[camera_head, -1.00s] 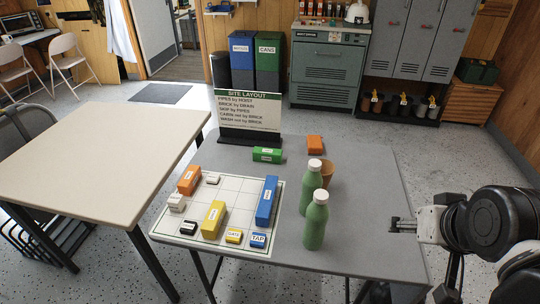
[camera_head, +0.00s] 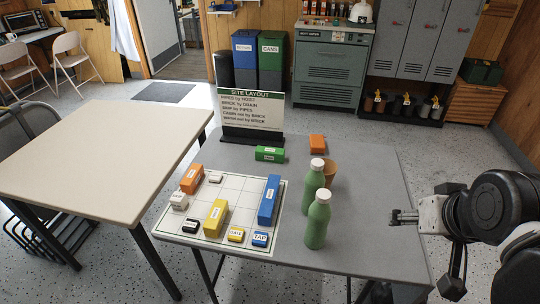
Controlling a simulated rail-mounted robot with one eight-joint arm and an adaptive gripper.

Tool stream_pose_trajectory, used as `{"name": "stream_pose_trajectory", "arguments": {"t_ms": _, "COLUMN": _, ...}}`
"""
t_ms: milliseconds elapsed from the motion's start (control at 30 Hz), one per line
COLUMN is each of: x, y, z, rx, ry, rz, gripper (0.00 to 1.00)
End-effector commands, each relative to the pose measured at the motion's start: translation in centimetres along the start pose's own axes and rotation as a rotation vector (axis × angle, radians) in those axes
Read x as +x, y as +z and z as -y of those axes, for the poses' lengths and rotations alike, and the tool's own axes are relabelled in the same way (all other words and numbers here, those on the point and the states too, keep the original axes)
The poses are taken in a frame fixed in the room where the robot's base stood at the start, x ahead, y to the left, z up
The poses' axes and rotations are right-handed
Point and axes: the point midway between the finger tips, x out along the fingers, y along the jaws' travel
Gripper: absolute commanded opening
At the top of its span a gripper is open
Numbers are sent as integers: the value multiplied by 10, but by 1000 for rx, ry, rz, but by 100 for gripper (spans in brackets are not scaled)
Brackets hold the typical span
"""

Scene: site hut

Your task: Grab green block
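The green block (camera_head: 270,154) lies on the grey table (camera_head: 350,240), just in front of the black base of the sign and behind the white grid board. It has a white label on its front face. My gripper (camera_head: 393,217) is at the right side of the table, pointing left, well apart from the green block. Its fingers are small in view, and I cannot tell whether they are open or shut. Nothing shows between them. Two green bottles (camera_head: 317,222) stand between my gripper and the board.
A brown cup (camera_head: 329,171) stands behind the bottles. An orange block (camera_head: 317,143) lies right of the green one. The grid board (camera_head: 235,188) holds several blocks, including blue (camera_head: 269,200) and yellow (camera_head: 214,218) ones. The site layout sign (camera_head: 251,112) stands behind. The table's right part is clear.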

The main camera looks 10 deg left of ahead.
Motion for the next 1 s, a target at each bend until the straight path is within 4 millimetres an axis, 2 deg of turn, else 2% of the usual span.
{"name": "stream_pose_trajectory", "arguments": {"t_ms": 233, "x": 0, "y": -68, "z": 19, "rx": -154, "ry": -42, "rz": 58, "gripper": 54}}
{"name": "stream_pose_trajectory", "arguments": {"t_ms": 467, "x": 12, "y": -134, "z": 42, "rx": -316, "ry": -89, "rz": 114, "gripper": 54}}
{"name": "stream_pose_trajectory", "arguments": {"t_ms": 767, "x": 46, "y": -210, "z": 82, "rx": -531, "ry": -162, "rz": 180, "gripper": 54}}
{"name": "stream_pose_trajectory", "arguments": {"t_ms": 1000, "x": 87, "y": -261, "z": 121, "rx": -702, "ry": -227, "rz": 226, "gripper": 54}}
